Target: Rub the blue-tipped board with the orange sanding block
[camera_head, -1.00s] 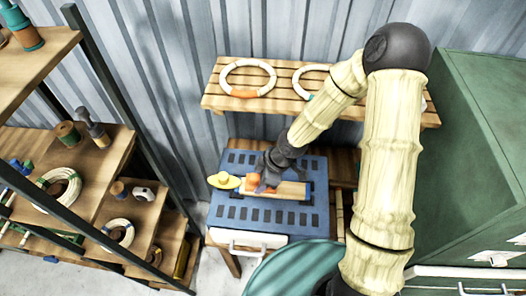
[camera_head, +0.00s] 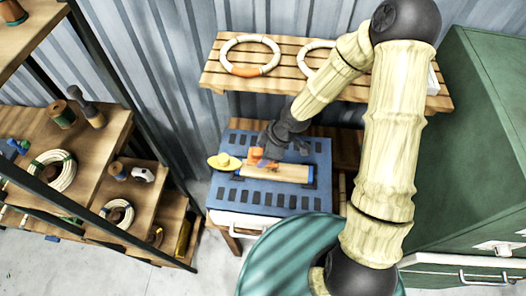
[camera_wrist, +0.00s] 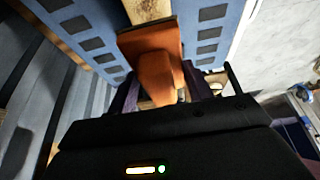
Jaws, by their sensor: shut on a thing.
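The board (camera_head: 280,173) is a pale wooden strip lying flat on the blue slotted bench top. Its blue tip (camera_head: 311,175) is at the right end in the head view. The orange sanding block (camera_head: 256,153) is near the board's left end; it also shows in the wrist view (camera_wrist: 150,42). My gripper (camera_head: 265,158) is shut on the block, with the purple fingers on either side of it in the wrist view. The board (camera_wrist: 147,10) shows beyond the block there. I cannot tell whether the block touches the board.
A yellow rounded piece (camera_head: 222,161) sits left of the board. A slatted shelf (camera_head: 290,82) with pale rings is behind the bench. A loaded rack (camera_head: 95,150) stands left, a green cabinet (camera_head: 480,140) right, and a round teal top (camera_head: 290,255) in front.

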